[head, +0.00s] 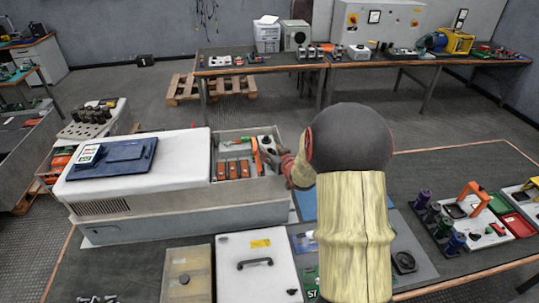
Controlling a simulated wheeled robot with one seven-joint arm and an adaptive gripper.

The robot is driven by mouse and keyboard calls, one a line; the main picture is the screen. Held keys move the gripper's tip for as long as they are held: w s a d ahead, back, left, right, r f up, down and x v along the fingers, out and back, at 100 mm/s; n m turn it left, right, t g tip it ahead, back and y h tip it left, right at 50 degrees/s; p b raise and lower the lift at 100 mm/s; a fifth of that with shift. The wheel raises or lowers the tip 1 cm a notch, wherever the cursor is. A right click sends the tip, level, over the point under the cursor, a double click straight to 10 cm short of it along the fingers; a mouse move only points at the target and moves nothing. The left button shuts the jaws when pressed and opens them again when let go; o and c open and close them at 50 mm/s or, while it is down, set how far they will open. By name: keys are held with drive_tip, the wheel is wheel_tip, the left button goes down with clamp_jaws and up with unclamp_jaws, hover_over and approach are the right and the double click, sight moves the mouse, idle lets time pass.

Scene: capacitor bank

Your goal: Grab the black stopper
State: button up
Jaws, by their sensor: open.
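My gripper (272,157) is at the right end of the open bay in the white cabinet, mostly hidden by my own arm. Its fingers are small and dark, and I see nothing held between them. A small dark piece (266,140) shows in the bay just beyond the fingers. It may be the black stopper, but it is too small to be sure. I cannot tell whether the fingers touch it.
The white cabinet (180,205) has a blue panel (112,158) on top. Orange-topped parts (233,169) stand in its bay (214,148), left of my gripper. A white box with a black handle (257,270) stands in front. Several coloured cylinders (433,212) stand at right.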

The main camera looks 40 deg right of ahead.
drive_tip(key=shift+c, duration=0.2)
drive_tip(key=shift+a, duration=0.1)
drive_tip(key=c, duration=0.7)
drive_tip(key=shift+r, duration=0.1)
